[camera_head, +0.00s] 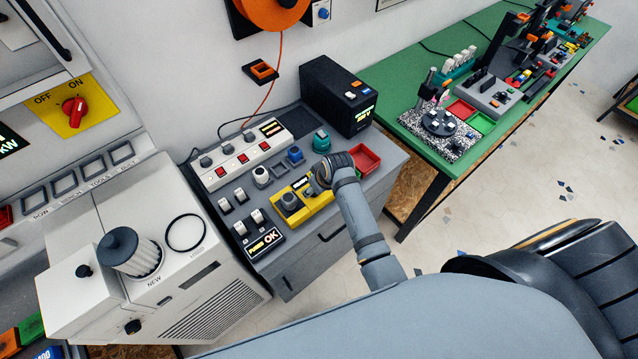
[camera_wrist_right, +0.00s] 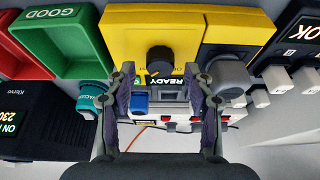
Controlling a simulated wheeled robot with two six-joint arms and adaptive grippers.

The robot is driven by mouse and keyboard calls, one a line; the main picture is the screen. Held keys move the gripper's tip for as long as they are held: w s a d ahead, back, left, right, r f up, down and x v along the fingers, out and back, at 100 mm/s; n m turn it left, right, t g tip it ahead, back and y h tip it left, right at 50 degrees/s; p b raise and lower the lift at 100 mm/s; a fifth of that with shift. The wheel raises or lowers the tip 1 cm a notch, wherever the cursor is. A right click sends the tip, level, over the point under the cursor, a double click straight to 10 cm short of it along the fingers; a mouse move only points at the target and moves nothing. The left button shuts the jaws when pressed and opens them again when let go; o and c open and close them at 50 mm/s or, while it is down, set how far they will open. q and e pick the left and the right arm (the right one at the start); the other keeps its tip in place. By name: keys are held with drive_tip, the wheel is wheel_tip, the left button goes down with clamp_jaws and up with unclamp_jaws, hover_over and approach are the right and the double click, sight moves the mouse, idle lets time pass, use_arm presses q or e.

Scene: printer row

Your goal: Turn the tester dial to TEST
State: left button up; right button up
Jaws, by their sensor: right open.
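The yellow tester (camera_wrist_right: 125,35) fills the upper middle of the right wrist view. Its round black dial (camera_wrist_right: 160,60) has a small orange mark low on it. A small READY display (camera_wrist_right: 168,82) sits close by the dial. My right gripper (camera_wrist_right: 167,100) is open and empty, its fingers apart just short of the dial, not visibly touching it. In the head view the yellow tester (camera_head: 320,203) is on the grey bench. My right gripper (camera_head: 318,178) is over it and hides its dial. I cannot read dial labels. My left gripper is not in view.
A grey knob (camera_wrist_right: 230,75) on a yellow part sits close beside the right finger. A green GOOD tray (camera_wrist_right: 70,40) and a red tray (camera_head: 365,160) lie beside the tester. A power strip (camera_head: 240,155) and a black box (camera_head: 338,95) stand behind.

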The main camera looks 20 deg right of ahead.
drive_tip(key=v, duration=1)
drive_tip(key=shift+s+r, duration=0.15)
drive_tip(key=shift+r, duration=0.15)
drive_tip(key=shift+d, duration=0.1)
